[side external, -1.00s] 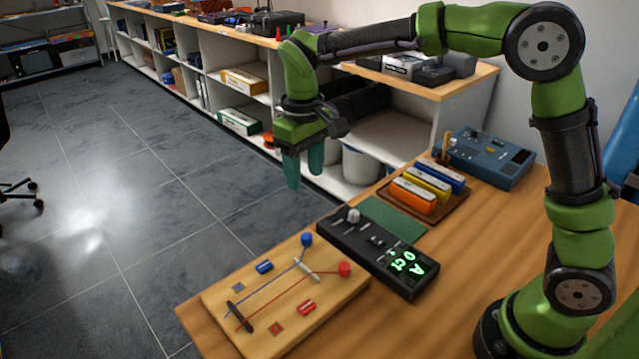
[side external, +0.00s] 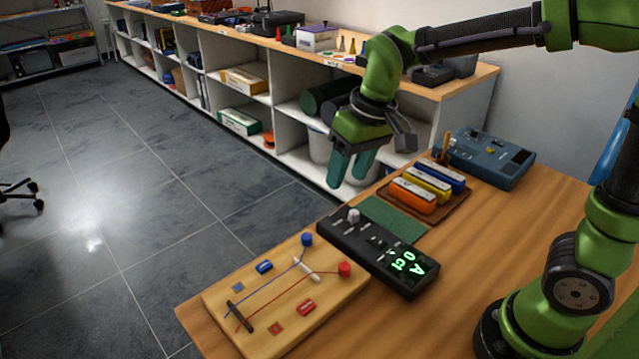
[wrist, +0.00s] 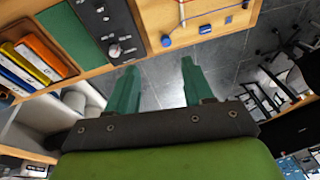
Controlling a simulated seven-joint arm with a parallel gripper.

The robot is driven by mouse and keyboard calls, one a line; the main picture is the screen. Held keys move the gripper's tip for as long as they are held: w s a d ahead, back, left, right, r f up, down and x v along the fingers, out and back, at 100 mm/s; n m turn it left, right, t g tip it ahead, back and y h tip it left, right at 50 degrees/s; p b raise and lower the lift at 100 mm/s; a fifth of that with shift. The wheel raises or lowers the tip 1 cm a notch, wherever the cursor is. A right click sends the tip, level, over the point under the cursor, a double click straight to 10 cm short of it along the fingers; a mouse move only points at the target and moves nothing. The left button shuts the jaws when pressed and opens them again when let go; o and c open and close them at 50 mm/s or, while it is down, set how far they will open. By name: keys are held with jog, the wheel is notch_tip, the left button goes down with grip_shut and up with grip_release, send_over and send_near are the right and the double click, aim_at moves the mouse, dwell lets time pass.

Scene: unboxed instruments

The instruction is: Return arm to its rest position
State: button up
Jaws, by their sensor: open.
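My gripper (side external: 350,168) is in the air beyond the far edge of the table, above and behind the black device. Its two teal fingers are apart with nothing between them; in the wrist view the open fingers (wrist: 158,88) show with grey floor between them. My green arm reaches in from the right, bent at the elbow and wrist. Nothing touches the gripper.
Shelves (side external: 300,75) stand behind.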

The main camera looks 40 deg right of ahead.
jog(key=s+d+r+m+t, duration=0.1)
jog(key=s+d+t, duration=0.1)
jog(key=s, duration=0.4)
jog(key=s+d+r+m+t, duration=0.1)
jog(key=s+d+m+t, duration=0.1)
jog(key=s, duration=0.4)
jog(key=shift+d+r+t+y, duration=0.3)
jog(key=shift+d+r+t, duration=0.1)
jog(key=shift+d, duration=0.1)
